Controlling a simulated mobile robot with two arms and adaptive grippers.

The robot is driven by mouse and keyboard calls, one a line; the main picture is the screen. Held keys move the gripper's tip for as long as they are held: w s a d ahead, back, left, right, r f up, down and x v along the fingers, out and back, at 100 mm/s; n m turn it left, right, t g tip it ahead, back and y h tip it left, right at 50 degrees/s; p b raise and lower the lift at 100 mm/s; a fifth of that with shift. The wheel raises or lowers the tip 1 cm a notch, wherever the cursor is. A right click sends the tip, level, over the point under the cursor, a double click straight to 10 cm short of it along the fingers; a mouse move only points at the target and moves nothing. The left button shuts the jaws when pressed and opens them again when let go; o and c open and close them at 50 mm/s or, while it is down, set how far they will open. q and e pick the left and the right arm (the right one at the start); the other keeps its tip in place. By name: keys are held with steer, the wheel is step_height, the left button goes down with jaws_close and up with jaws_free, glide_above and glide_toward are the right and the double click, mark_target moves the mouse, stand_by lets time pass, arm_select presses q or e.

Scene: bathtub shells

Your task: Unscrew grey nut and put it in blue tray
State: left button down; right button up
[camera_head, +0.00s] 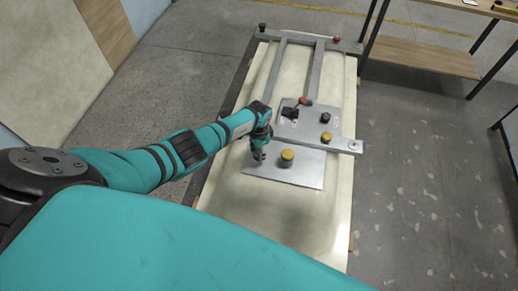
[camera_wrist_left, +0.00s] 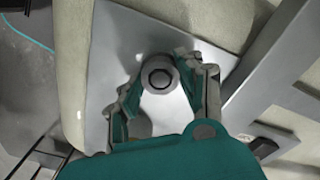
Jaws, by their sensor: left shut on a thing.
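A round grey nut (camera_wrist_left: 160,78) with a dark ring around its centre shows between my left fingers in the wrist view. It is at the flat metal plate (camera_head: 297,177), which lies on the cream bathtub shell (camera_head: 268,211). My left gripper (camera_head: 259,156) points down at the left part of this plate. In the wrist view my left gripper (camera_wrist_left: 162,84) has one finger on each side of the nut and is shut on it. In the head view the gripper hides the nut. No blue tray shows in either view. My right gripper is not in view.
A yellow knob (camera_head: 287,155) stands on the plate just right of the gripper. Another yellow knob (camera_head: 327,136), a black knob (camera_head: 325,117) and a red-tipped part (camera_head: 303,101) are farther back. A metal crossbar (camera_head: 341,145) sticks out to the right. Floor right of the shell is clear.

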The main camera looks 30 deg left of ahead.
arm_select(q)
steer(key=n, duration=0.3)
steer(key=shift+n, duration=0.3)
steer(key=shift+w+d+r+n, duration=0.15)
steer(key=shift+w+d+n, duration=0.1)
steer(key=shift+n, duration=0.45)
steer(key=shift+s+a+n, duration=0.1)
steer(key=shift+a+n, duration=0.05)
steer(key=shift+n, duration=0.15)
steer(key=c, duration=1.2)
jaws_free()
steer(key=shift+a, duration=0.1)
steer(key=o, duration=0.5)
steer(key=shift+s, duration=0.1)
steer(key=shift+c, duration=1)
